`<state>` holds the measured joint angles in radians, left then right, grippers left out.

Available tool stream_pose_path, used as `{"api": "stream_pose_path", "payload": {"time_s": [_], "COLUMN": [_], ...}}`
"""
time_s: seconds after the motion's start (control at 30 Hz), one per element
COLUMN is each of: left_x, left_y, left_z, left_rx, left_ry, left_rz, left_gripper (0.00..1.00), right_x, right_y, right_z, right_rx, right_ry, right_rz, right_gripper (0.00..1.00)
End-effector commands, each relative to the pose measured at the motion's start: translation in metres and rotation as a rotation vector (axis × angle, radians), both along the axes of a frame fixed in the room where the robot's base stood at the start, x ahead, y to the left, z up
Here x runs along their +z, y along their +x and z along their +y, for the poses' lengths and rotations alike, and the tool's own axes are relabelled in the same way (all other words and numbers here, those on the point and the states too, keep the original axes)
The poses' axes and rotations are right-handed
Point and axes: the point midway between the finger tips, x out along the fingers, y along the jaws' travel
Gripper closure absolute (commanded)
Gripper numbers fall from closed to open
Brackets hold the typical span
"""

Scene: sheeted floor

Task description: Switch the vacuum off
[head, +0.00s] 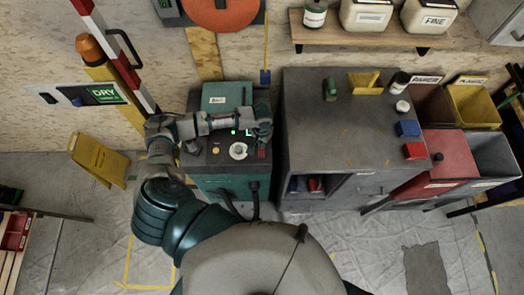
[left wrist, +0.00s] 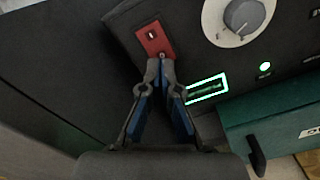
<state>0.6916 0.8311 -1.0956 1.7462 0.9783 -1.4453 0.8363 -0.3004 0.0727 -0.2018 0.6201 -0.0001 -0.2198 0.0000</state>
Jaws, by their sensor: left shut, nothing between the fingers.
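The vacuum is a teal machine (head: 222,184) with a dark sloped control panel, left of the grey workbench. On its panel are a red rocker switch (left wrist: 155,40), a dial with a pale ring (left wrist: 243,17), a green-lit display (left wrist: 207,89) and a lit green lamp (left wrist: 265,67). The red switch (head: 262,154) and the dial (head: 238,151) also show in the head view. My left gripper (left wrist: 160,62) is shut and empty, its tips at the lower edge of the red switch. I cannot tell whether they touch it. My right gripper is not in view.
The grey workbench (head: 320,115) stands close to the vacuum's right. Red and yellow bins (head: 470,105) are farther right. A striped barrier post (head: 115,50) and a yellow floor sign (head: 98,160) are at left.

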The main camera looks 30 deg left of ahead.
Motion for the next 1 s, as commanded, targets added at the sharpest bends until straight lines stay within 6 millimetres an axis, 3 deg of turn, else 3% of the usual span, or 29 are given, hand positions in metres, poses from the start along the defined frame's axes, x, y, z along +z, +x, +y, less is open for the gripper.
{"api": "stream_pose_path", "payload": {"time_s": [0.33, 1.0], "left_x": [-0.002, -0.012], "left_y": [0.000, 0.000], "left_z": [0.002, 0.001], "left_rx": [0.001, 0.001], "left_ry": [-0.001, -0.001], "left_rz": [0.001, 0.001], "left_gripper": [1.00, 1.00], "right_x": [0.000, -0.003], "right_y": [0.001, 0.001], "right_z": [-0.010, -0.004], "right_rx": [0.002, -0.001], "right_ry": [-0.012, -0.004], "right_rz": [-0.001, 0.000], "right_gripper": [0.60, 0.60]}}
